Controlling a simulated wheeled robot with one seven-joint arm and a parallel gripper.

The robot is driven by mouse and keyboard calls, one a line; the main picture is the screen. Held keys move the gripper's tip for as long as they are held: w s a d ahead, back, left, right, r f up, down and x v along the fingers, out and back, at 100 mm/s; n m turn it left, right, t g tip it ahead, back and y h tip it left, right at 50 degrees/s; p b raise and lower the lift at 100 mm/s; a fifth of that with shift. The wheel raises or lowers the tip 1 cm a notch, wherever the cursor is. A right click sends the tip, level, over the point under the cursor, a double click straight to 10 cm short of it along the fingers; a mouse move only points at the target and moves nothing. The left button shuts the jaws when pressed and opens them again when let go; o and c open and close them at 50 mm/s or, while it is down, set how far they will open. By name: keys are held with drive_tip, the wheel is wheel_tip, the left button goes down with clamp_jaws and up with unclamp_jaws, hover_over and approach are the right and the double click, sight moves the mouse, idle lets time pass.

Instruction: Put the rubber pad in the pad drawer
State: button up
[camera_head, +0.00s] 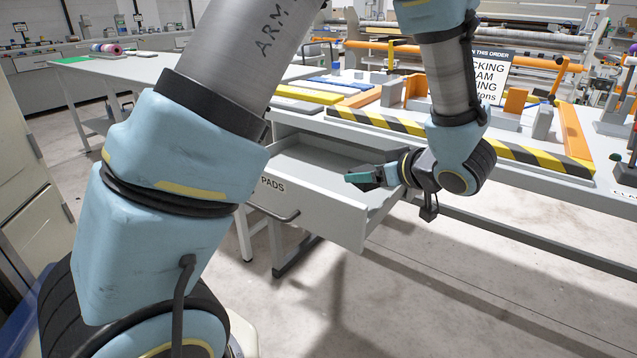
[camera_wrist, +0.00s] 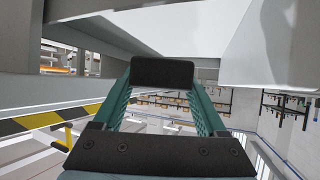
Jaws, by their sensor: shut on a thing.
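The pad drawer (camera_head: 310,212), a grey drawer labelled PADS, stands pulled open under the workbench. The part of its inside that I can see looks empty; my arm hides some of it. My gripper (camera_head: 360,177) is over the right part of the open drawer in the head view, with its green fingers pointing left. In the wrist view my gripper (camera_wrist: 165,85) is shut on the dark, rectangular rubber pad (camera_wrist: 163,72), held across the fingertips. In the head view the pad is too small to make out clearly. I cannot tell its exact height above the drawer floor.
The workbench edge with yellow-black striped edging (camera_head: 470,142) runs above and right of the drawer. A sign (camera_head: 489,75), orange guides and grey blocks stand on the bench. Another table (camera_head: 150,72) is at the back left. Open floor (camera_head: 450,290) lies in front.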

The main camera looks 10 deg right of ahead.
hover_over(321, 178)
drive_tip(key=shift+s+f, duration=0.25)
drive_tip(key=shift+s, duration=0.05)
drive_tip(key=shift+w+f, duration=0.2)
drive_tip(key=shift+f, duration=3.3)
drive_tip(key=shift+f+b, duration=0.15)
drive_tip(key=shift+b, duration=0.15)
drive_tip(key=o, duration=1.5)
drive_tip(key=shift+r, duration=0.25)
drive_tip(key=v, duration=1.2)
drive_tip(key=shift+f+p, duration=0.1)
drive_tip(key=shift+p, duration=0.25)
